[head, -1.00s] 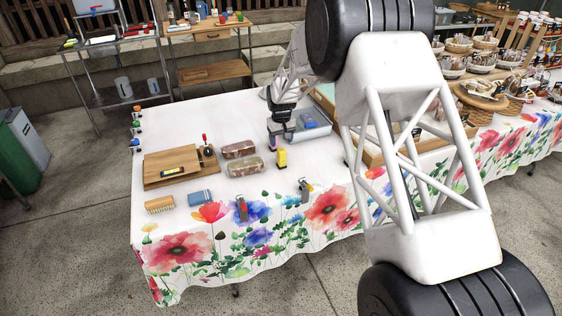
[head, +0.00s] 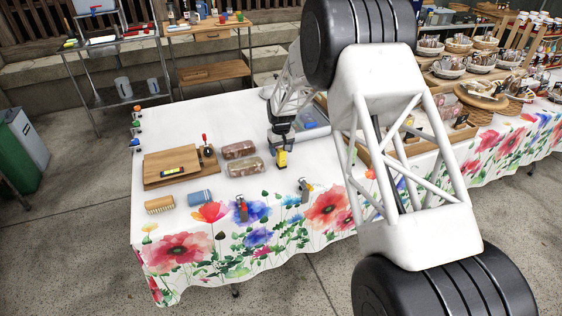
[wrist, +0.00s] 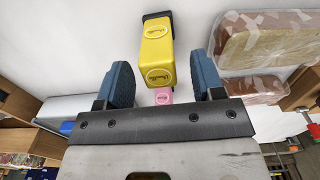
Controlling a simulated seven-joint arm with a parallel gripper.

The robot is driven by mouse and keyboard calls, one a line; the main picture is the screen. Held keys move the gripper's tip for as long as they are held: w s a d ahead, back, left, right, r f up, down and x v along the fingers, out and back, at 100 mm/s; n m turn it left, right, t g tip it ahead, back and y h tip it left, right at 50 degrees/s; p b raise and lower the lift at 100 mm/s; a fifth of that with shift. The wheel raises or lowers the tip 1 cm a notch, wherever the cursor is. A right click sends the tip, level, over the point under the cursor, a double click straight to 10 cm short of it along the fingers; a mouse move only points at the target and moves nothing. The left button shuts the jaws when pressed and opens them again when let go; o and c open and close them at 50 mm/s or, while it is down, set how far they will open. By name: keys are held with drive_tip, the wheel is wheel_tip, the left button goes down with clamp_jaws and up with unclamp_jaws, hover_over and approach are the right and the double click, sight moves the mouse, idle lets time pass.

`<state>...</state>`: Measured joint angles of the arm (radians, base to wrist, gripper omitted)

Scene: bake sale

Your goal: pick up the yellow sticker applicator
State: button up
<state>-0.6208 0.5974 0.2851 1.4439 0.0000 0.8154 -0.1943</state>
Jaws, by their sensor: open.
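The yellow sticker applicator (head: 281,159) stands on the white, flower-printed tablecloth, right of two wrapped loaves. In the wrist view the yellow applicator (wrist: 157,55) has a dark end and round labels, and lies ahead of and between my fingertips. My gripper (head: 281,138) is directly above or behind it in the head view. In the wrist view my gripper (wrist: 163,82) is open, with one blue finger on each side and a gap to the applicator. A small pink piece (wrist: 163,96) shows below the yellow body. Whether the fingers reach down around it is unclear.
Two wrapped loaves (head: 243,167) lie close on the left; one wrapped loaf (wrist: 265,45) is near the right finger in the wrist view. A wooden board (head: 172,161) is further left. A blue item (head: 310,125) lies behind to the right. Open cloth lies in front.

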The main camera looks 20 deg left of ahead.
drive_tip(key=shift+f, duration=1)
drive_tip(key=c, duration=1.1)
